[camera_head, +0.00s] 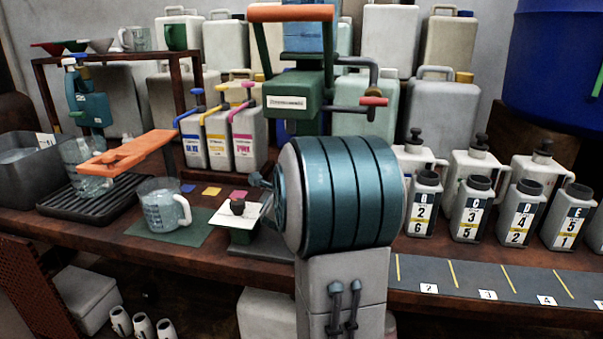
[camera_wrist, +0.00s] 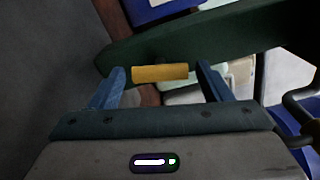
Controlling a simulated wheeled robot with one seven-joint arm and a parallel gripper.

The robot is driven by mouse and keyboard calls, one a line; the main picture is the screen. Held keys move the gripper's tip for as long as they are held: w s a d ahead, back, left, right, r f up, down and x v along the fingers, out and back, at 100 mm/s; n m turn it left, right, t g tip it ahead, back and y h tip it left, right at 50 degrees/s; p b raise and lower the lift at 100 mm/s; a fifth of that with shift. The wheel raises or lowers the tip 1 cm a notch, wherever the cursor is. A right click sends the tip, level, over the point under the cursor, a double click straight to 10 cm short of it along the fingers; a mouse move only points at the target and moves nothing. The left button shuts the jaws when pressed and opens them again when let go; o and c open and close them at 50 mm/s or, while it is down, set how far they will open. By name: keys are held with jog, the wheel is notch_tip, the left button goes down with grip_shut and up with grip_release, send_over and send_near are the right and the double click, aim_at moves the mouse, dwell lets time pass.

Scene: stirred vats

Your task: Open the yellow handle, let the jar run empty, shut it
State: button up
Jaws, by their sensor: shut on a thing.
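The yellow handle (camera_wrist: 160,73) is a short bar in front of a dark green body in the wrist view. It lies between the two blue fingers of my gripper (camera_wrist: 161,76), which is shut on it. I cannot make out my gripper or this handle surely in the head view. A clear jug (camera_head: 162,205) stands on a green mat at the left. A green stand (camera_head: 292,97) with a label rises at the centre, with a blue vessel (camera_head: 305,42) behind its orange bar. I cannot tell which vessel is the jar, nor its level.
My teal arm joint hides the bench's middle. Canisters with blue, yellow and pink levers (camera_head: 222,140) stand behind. Labelled bottles (camera_head: 472,208) line the right, before a numbered strip (camera_head: 470,282). An orange plate (camera_head: 130,151) juts over a black rack at the left.

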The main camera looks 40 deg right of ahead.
dwell(0.3)
jog(key=o, duration=1)
jog(key=shift+c, duration=0.2)
jog(key=p+v, duration=0.1)
jog(key=v, duration=1.3)
jog(key=shift+p, duration=0.35)
